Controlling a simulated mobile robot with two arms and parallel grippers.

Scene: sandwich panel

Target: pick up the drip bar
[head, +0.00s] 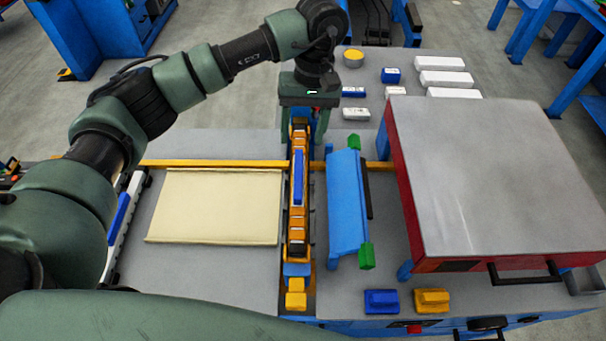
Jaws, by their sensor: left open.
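My left gripper (304,120) points down over the far end of a narrow orange and dark strip with a blue insert (298,215). Its two green fingers are apart, one on each side of the strip; I cannot tell whether they touch it. To the right lies a long blue bar with green ends (347,200), apart from the fingers. I cannot tell for certain which of these long pieces is the drip bar. My right gripper is not in view.
A cream panel (215,205) lies left of the strip, below a yellow rail (220,163). A large red-sided box with a grey top (490,175) stands at right. Blue (381,301) and yellow (432,300) blocks lie in front. White blocks (442,63) lie at the back.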

